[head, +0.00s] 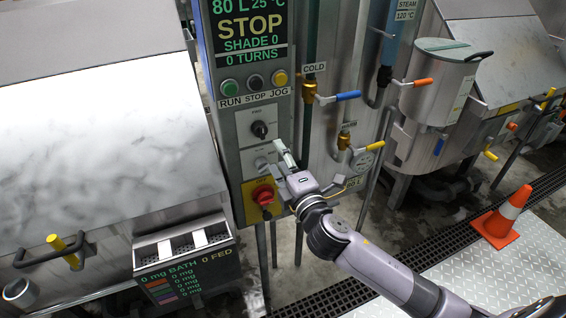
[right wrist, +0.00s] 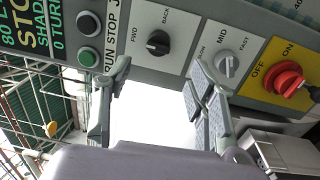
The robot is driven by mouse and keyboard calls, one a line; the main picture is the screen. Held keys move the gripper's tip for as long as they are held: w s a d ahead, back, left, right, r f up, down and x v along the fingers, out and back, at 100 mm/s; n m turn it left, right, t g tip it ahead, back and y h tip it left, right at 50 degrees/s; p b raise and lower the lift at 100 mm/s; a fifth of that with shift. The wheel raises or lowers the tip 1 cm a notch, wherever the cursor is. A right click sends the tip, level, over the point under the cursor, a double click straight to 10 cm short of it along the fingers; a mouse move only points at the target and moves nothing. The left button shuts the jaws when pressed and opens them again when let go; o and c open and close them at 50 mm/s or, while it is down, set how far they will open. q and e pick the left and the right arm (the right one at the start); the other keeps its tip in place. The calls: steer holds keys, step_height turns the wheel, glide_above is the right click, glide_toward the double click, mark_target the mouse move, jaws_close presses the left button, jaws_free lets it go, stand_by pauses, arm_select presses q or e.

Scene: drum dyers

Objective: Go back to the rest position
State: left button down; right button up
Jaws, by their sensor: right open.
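My right gripper (head: 278,158) is in front of the lower part of the control panel (head: 243,115) in the head view. In the right wrist view its two fingers (right wrist: 163,72) are spread with nothing between them. Beyond them are a black FWD/BACK knob (right wrist: 158,43) and a grey speed knob (right wrist: 226,64). The grey knob shows near one fingertip; I cannot tell whether they touch. A red switch (head: 262,194) on a yellow plate sits below the gripper in the head view. My left gripper is not in view.
Pipes with a blue-handled cold valve (head: 348,96) and a yellow-handled valve (head: 374,146) stand right of the panel. A lidded steel pot (head: 437,90) is farther right. An orange cone (head: 502,217) stands at the right by a floor grate. A drum machine (head: 100,140) fills the left.

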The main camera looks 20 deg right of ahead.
steer(key=shift+s, duration=0.7)
steer(key=shift+f, duration=0.1)
steer(key=d+f+m+g+h+b, duration=0.1)
steer(key=d+f+m+g, duration=0.1)
steer(key=f, duration=0.9)
steer(key=d+f+m+g+b, duration=0.1)
steer(key=d+f+m+g, duration=0.1)
steer(key=f, duration=1)
steer(key=s+d+f+m+g+b, duration=0.1)
steer(key=s+f+m+g, duration=0.3)
steer(key=f, duration=0.7)
steer(key=s+d+f+g+b, duration=0.15)
steer(key=s+f, duration=0.45)
steer(key=f, duration=0.6)
steer(key=s+f+m+g, duration=0.4)
steer(key=s+f+g, duration=0.1)
steer(key=s+f, duration=1.3)
steer(key=s+a+f+m+g+b, duration=0.1)
steer(key=s+a+f+m, duration=0.1)
steer(key=s, duration=0.8)
steer(key=s+a+f+m+g, duration=0.1)
steer(key=s+f, duration=0.3)
steer(key=s, duration=0.6)
steer(key=shift+s+a+m+g+b, duration=0.25)
steer(key=shift+a+m+g+b, duration=0.2)
steer(key=shift+m, duration=0.15)
steer(key=shift+f, duration=0.1)
